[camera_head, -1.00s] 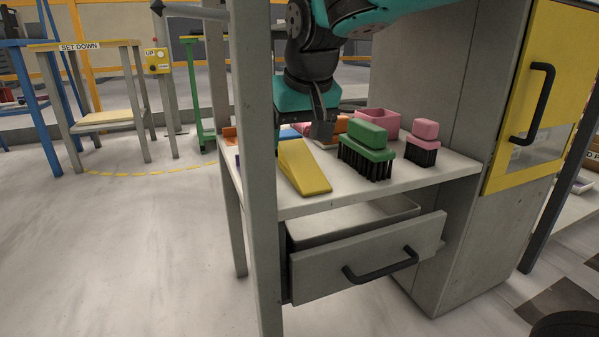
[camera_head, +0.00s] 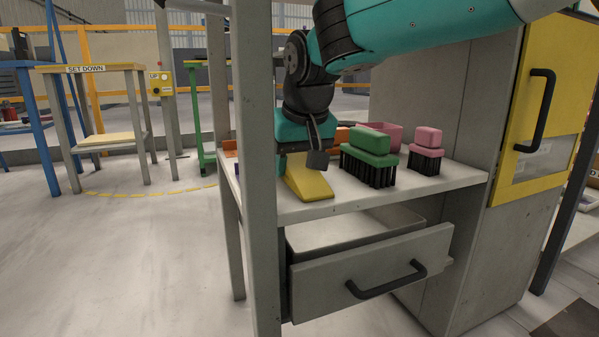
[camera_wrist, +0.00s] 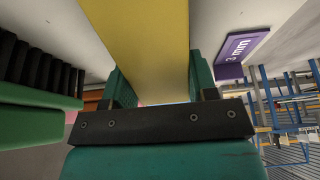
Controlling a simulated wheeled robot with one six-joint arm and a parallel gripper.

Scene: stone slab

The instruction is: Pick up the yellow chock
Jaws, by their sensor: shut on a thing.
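The yellow chock (camera_head: 309,187) is a wedge on the pale slab tabletop (camera_head: 340,201), near its front left. My gripper (camera_head: 312,160) is over its rear part and hides much of it in the head view. In the wrist view the yellow chock (camera_wrist: 151,45) runs between the two green fingers of my gripper (camera_wrist: 155,85), which are shut on it. The chock appears to rest on the slab; I cannot tell whether it is lifted at all.
A green brush (camera_head: 369,158) stands close to the right of the chock, with a pink brush (camera_head: 426,151) beyond it. A pink bin (camera_head: 385,136) is behind. A purple label block (camera_wrist: 236,50) lies beside the chock. An open drawer (camera_head: 372,272) juts out below the slab.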

